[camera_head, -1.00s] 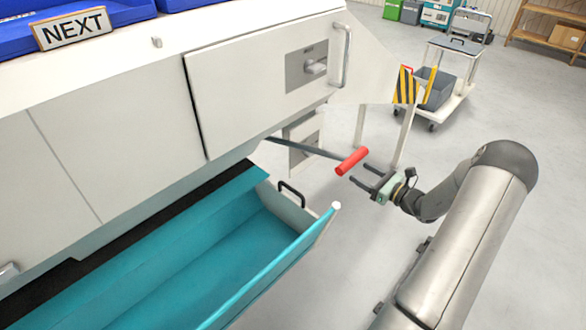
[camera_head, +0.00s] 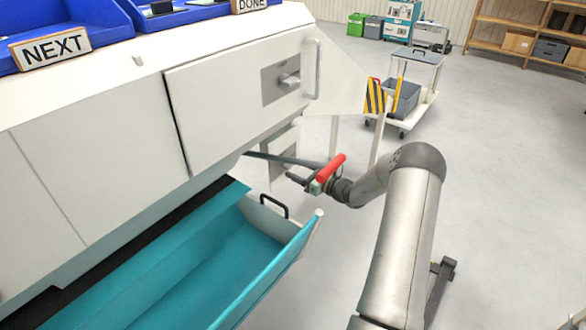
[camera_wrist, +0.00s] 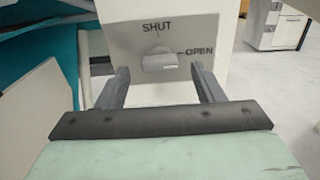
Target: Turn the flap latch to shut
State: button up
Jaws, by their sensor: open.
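The flap latch (camera_wrist: 159,61) is a pale knob on a grey plate in the wrist view. SHUT is marked above it and OPEN to its right, with a line from OPEN towards the knob. The knob looks wide and level, in line with the OPEN mark. My gripper (camera_wrist: 160,70) is open, its two dark fingers to the left and right of the knob in the picture; I cannot tell the remaining depth. In the head view my gripper (camera_head: 298,180) is beside the lower panel (camera_head: 283,150) under the cabinet, partly behind a red handle.
The red handle (camera_head: 331,167) on a dark bar (camera_head: 290,159) sticks out close to my gripper. An open teal drawer (camera_head: 215,265) lies to the left and below. A second knob (camera_head: 289,80) is on the upper cabinet door.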

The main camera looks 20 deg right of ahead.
jog(key=shift+x, duration=1.45)
jog(key=c, duration=1)
jog(key=shift+o, duration=0.2)
